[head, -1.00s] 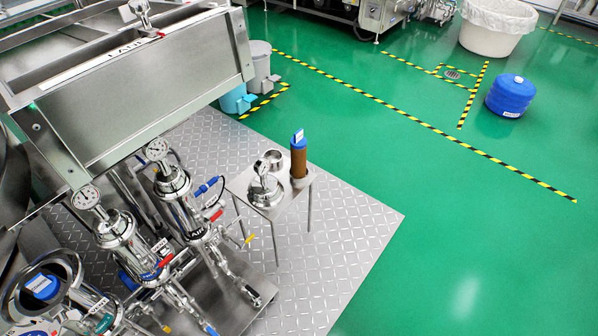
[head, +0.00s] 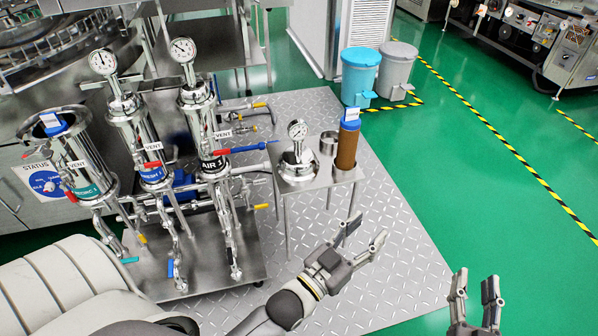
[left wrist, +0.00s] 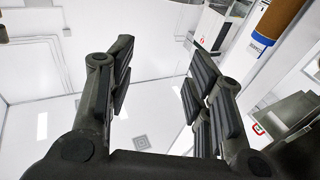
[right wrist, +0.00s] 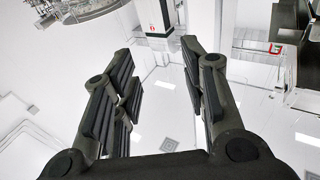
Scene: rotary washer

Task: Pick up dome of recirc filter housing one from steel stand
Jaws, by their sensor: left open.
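The dome (head: 298,164) is a shiny steel cap with a round gauge on top. It stands upright on the steel stand (head: 310,187), beside a brown filter cartridge (head: 347,146) with a blue top. The cartridge also shows in the left wrist view (left wrist: 280,28). An open-topped housing with label starting "RECIRC" (head: 84,172) is at the left, with a blue-topped piece inside. My left gripper (head: 367,232) is open and empty, in front of and right of the stand, apart from the dome. My right gripper (head: 475,282) is open and empty, further right.
Two closed housings with gauges (head: 130,125) (head: 197,112) and red-handled valves (head: 217,152) stand left of the stand. A small steel cup (head: 329,144) is behind the dome. Blue (head: 359,75) and grey (head: 397,70) bins are behind. The green floor at right is clear.

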